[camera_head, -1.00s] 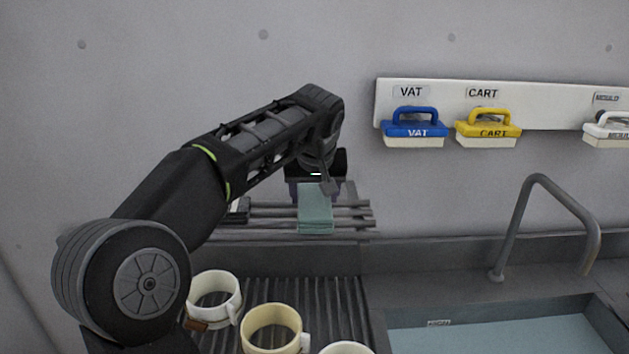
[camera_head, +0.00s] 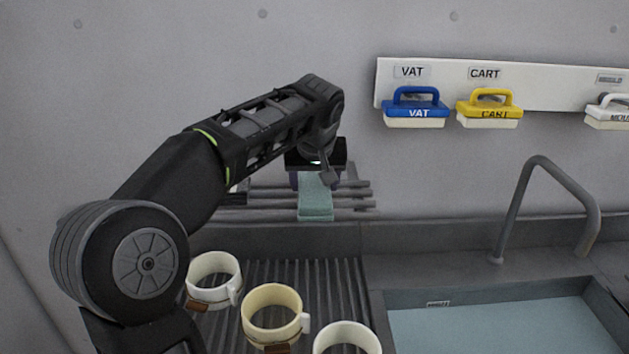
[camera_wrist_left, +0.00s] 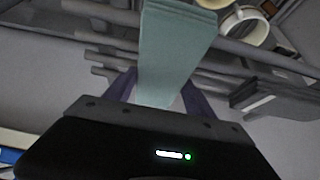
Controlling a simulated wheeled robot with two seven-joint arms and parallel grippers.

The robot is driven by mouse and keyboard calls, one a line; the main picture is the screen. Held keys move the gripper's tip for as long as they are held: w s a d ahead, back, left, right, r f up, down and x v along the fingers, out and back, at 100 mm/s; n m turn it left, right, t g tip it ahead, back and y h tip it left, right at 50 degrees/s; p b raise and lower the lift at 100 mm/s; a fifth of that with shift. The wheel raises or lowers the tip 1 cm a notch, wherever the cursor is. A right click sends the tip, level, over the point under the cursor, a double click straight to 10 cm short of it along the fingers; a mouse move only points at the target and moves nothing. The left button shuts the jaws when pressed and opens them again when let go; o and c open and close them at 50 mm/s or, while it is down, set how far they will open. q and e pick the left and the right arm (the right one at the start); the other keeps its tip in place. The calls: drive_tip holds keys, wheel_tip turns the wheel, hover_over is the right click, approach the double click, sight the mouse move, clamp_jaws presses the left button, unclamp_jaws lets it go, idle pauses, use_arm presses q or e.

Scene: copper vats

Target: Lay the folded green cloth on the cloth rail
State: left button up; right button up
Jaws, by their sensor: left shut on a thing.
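The folded green cloth (camera_head: 315,197) is a pale green strip at the rail, below my left gripper (camera_head: 316,180). The left gripper is shut on the cloth's upper end. In the left wrist view the cloth (camera_wrist_left: 172,55) runs out from between the fingers of the left gripper (camera_wrist_left: 160,92) and lies in front of the grey bars. The cloth rail (camera_head: 350,193) is a set of grey horizontal bars on the wall. Whether the cloth's weight rests on the bars cannot be told. My right gripper is not in view.
Several cups, among them a white one (camera_head: 214,279) and a cream one (camera_head: 272,314), stand on the ribbed drainer (camera_head: 320,285) below. A sink (camera_head: 500,330) with a tap (camera_head: 520,200) is at the right.

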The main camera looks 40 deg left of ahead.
use_arm(q)
drive_tip(key=shift+f, duration=0.3)
drive_tip(key=o, duration=1.9)
drive_tip(key=shift+o, duration=0.2)
drive_tip(key=shift+b+v, duration=0.8)
drive_tip(key=shift+v, duration=3.1)
